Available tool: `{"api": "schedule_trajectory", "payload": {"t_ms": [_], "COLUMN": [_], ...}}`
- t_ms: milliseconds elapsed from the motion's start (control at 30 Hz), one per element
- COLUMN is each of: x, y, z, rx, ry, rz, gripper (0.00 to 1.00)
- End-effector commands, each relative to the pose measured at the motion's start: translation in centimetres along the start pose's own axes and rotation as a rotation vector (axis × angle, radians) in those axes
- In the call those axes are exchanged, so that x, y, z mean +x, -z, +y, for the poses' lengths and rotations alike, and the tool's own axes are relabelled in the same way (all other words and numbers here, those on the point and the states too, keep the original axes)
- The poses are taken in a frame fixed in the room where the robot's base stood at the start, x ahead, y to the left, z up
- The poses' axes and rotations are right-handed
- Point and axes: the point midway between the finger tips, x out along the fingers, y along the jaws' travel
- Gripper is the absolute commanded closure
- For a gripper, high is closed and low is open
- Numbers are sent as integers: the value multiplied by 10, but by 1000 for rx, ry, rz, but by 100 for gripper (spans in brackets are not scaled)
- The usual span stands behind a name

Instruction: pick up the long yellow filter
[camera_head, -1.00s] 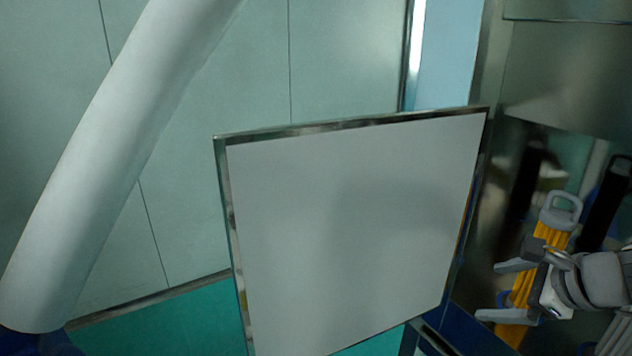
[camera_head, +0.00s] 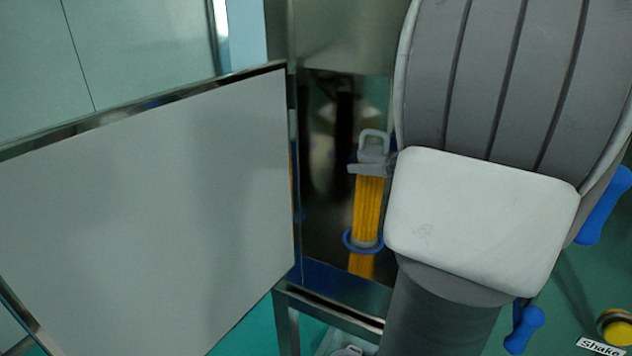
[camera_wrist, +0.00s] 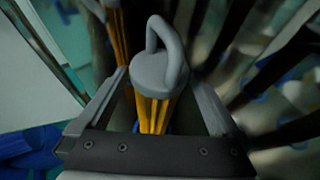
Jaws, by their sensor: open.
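The long yellow filter (camera_head: 368,212) stands upright, with a grey looped handle on top and a blue ring at its foot. In the wrist view the filter (camera_wrist: 152,112) shows its grey cap and handle between the two fingers. My gripper (camera_wrist: 158,88) is open, with one finger on each side of the filter, below the cap. I cannot tell whether either finger touches it. In the head view a grey finger of my gripper (camera_head: 369,169) crosses the filter just under its cap; the rest is hidden behind my arm.
A large white panel with a metal frame (camera_head: 170,220) stands left of the filter. A shiny metal wall (camera_head: 325,130) is behind it. A second yellow shape (camera_wrist: 120,45), perhaps a reflection, shows behind. A yellow knob (camera_head: 616,328) with a "Shake" label is at lower right.

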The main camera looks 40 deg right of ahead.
Motion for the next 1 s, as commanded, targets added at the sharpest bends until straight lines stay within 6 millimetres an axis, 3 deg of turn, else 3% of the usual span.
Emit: {"api": "schedule_trajectory", "payload": {"t_ms": [200, 500, 1000], "x": [31, 37, 36], "y": [0, 0, 0], "z": [2, 2, 2], "rx": [1, -1, -1], "ry": [-2, 0, 0], "rz": [3, 2, 2], "gripper": [0, 0, 88]}}
